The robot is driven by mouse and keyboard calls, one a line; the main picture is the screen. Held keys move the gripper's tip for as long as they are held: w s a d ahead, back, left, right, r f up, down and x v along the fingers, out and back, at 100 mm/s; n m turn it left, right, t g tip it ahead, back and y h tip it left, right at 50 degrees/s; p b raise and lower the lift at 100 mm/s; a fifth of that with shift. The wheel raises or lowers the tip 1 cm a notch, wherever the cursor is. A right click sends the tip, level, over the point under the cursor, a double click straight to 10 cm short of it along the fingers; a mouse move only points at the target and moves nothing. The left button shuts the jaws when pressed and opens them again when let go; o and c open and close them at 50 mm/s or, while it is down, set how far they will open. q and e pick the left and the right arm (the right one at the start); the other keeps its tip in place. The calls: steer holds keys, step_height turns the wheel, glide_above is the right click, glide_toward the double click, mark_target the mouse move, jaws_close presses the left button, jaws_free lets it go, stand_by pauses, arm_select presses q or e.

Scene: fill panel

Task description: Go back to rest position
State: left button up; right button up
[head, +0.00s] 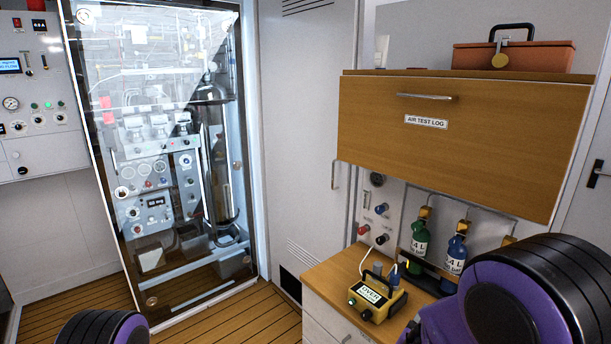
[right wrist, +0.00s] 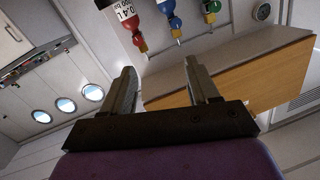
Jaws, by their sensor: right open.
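My right gripper (right wrist: 160,66) shows in the right wrist view with its two fingers apart and nothing between them. In the head view only a purple and black part of my right arm shows at the lower right; its gripper is out of that picture. A purple and black part of my left arm shows at the bottom left of the head view. My left gripper is not in view.
A fill panel with green (head: 419,234) and blue (head: 457,252) bottles stands at the right. A yellow device (head: 376,299) sits on the wooden counter (head: 326,277). A wooden cabinet (head: 460,160) overhangs it. A tall glass-fronted cabinet (head: 165,160) stands left.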

steer(key=s+f+n+g+y+b, duration=0.1)
steer(key=s+f+n+g+y, duration=0.15)
steer(key=s+f, duration=0.6)
steer(key=s+f+n+g+y+b, duration=0.1)
steer(key=s+f+g+y+b, duration=0.2)
steer(key=f, duration=1)
steer(key=s+d+f+g+y, duration=0.1)
steer(key=s+f+g, duration=0.1)
steer(key=s+f, duration=0.4)
steer(key=s+d+f+g+y+b, duration=0.1)
steer(key=s+f, duration=0.5)
steer(key=s, duration=0.7)
steer(key=shift+s+d+f+g, duration=0.35)
steer(key=shift+d+g, duration=0.15)
steer(key=shift+g, duration=0.35)
